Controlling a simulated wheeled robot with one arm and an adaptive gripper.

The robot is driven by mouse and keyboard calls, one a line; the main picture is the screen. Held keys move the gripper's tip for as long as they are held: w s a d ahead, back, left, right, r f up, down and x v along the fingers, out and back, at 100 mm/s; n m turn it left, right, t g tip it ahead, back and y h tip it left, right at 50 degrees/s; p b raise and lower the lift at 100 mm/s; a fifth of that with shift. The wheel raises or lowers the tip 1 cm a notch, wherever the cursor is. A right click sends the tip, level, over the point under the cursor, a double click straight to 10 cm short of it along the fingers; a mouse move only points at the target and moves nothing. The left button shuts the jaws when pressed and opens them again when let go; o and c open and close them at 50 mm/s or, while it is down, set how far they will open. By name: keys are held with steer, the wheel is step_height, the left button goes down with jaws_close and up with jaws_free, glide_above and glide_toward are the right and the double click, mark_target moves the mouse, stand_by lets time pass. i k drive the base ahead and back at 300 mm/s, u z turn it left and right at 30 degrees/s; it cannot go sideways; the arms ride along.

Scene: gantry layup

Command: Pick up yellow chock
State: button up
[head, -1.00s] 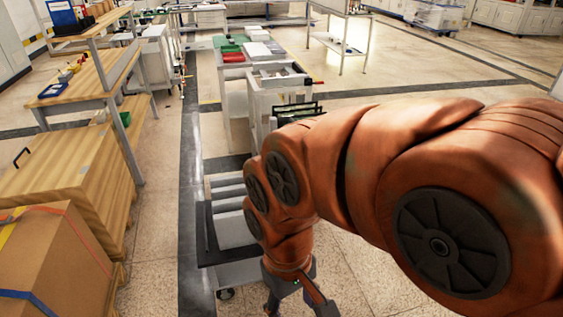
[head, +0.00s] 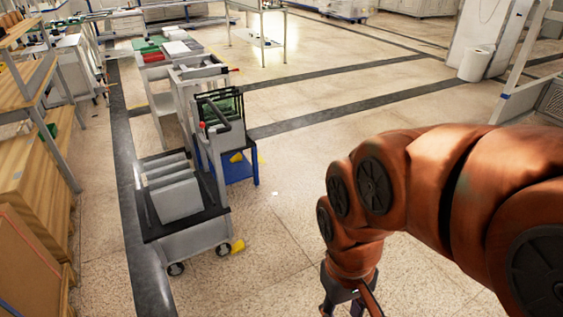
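A small yellow chock (head: 238,246) lies on the floor beside the right rear wheel of the grey cart in the head view. Another small yellow piece (head: 237,157) shows farther back, at the blue stand; I cannot tell whether it is also a chock. My gripper (head: 347,305) hangs at the bottom edge of the view, to the right of the near chock and apart from it. Its fingertips are cut off by the frame, so its opening is hidden. Nothing is visibly held.
The grey cart (head: 196,243) carries upright grey panels (head: 178,200). Behind it stand a cart with a dark rack (head: 220,106) and a blue stand (head: 241,171). Wooden benches (head: 33,185) line the left. The floor between the cart and my arm is open.

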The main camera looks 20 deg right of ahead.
mark_target(238, 157)
steer(key=z, duration=1.15)
steer(key=i, duration=1.65)
steer(key=u, duration=0.95)
steer(key=i, duration=0.45)
steer(key=u, duration=0.55)
steer(key=k, duration=0.5)
steer(key=u, duration=2.05)
steer(key=i, duration=1.3)
steer(key=z, duration=0.1)
